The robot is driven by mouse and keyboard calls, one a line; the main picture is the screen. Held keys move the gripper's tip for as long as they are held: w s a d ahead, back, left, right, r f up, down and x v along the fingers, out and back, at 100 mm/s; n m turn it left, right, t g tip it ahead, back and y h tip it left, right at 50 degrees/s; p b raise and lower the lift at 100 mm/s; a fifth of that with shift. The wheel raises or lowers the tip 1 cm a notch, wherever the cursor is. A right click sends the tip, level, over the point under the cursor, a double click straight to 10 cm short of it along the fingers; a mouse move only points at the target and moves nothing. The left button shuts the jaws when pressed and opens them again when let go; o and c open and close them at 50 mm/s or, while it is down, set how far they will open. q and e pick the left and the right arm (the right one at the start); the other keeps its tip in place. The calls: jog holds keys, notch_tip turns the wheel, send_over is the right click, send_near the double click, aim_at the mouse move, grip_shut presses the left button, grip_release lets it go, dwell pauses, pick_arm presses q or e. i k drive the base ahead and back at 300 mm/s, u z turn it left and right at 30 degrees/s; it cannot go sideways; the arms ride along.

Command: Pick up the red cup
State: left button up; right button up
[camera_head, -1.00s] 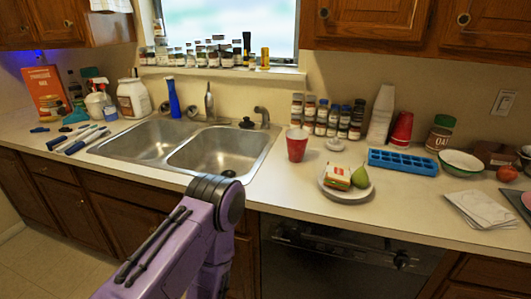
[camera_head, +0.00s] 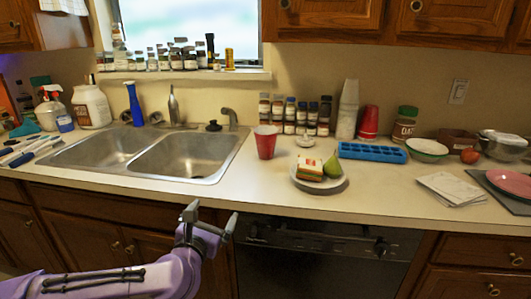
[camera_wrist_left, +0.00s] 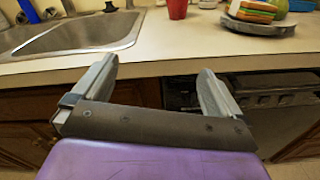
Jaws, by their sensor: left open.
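A red cup (camera_head: 265,142) stands upright on the counter just right of the sink. Its lower part also shows at the top of the left wrist view (camera_wrist_left: 177,9). My left gripper (camera_head: 212,219) is open and empty, in front of the counter's front edge and below the counter top. In the left wrist view my left gripper (camera_wrist_left: 155,75) has its two fingers spread wide, pointing toward the counter, with the cup well beyond them. A stack of red cups (camera_head: 368,122) stands upside down at the back, right of the white cup stack. My right gripper is out of view.
A plate (camera_head: 340,186) with a sandwich (camera_head: 309,167) and a green pear (camera_head: 333,167) sits right of the cup. Spice jars (camera_head: 290,128) and a white lid-like item (camera_head: 305,141) stand behind. A blue tray (camera_head: 372,152) lies further right. The sink (camera_head: 190,156) is on the left. Counter in front of the cup is clear.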

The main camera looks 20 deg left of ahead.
aim_at(266, 135)
jog(key=i, duration=1)
